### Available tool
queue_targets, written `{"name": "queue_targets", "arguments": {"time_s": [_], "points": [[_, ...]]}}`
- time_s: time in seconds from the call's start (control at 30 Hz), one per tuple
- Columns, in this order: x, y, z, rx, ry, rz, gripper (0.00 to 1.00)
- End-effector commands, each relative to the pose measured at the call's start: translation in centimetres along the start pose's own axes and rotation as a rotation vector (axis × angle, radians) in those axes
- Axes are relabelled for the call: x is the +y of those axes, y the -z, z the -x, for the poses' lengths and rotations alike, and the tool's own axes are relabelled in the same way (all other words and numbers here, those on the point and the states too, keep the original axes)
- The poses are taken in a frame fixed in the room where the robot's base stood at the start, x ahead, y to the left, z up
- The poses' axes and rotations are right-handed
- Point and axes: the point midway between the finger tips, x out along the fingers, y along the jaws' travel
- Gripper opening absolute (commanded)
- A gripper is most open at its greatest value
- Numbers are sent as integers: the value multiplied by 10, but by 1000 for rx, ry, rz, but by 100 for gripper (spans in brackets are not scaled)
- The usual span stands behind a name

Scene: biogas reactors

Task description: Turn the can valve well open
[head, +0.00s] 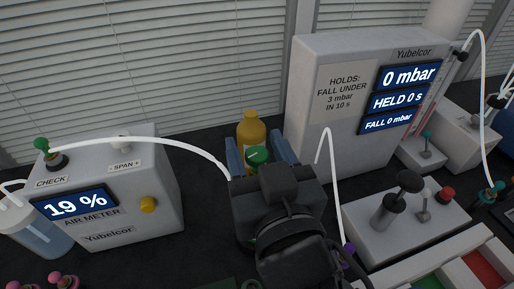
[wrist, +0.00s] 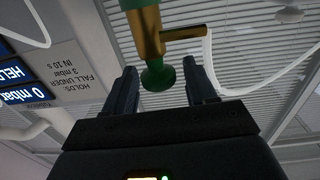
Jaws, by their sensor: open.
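The yellow can (head: 251,128) stands upright on the dark bench behind my gripper. The can valve has a round green knob (head: 257,155), which faces my gripper. In the wrist view the green knob (wrist: 158,77) sits on a brass-coloured body (wrist: 147,28) with a short side pipe (wrist: 184,33). My gripper (head: 259,148) is open, with one blue finger on each side of the knob. In the wrist view my gripper (wrist: 159,68) shows a gap between the knob and each finger. The lower part of the can is hidden by my arm.
The air meter (head: 115,205), reading 19 %, stands to the left. A tall display box (head: 335,125), reading 0 mbar, stands close on the right. A white hose (head: 180,146) arches from the meter towards my gripper. A grey box with a black plunger (head: 400,220) is at right.

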Motion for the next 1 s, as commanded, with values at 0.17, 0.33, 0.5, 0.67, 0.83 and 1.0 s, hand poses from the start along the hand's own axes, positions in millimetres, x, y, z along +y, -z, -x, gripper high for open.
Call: {"name": "queue_targets", "arguments": {"time_s": [0.17, 0.33, 0.5, 0.67, 0.83, 1.0], "points": [[0, -2, 3, -3, 0, 1, 56], [0, -5, 24, -5, 0, 2, 56], [0, -4, 55, -3, 0, 0, 56], [0, 0, 69, -4, -1, 1, 56], [0, 0, 77, -2, -1, 0, 56], [0, 0, 78, -1, 0, 0, 56]]}}
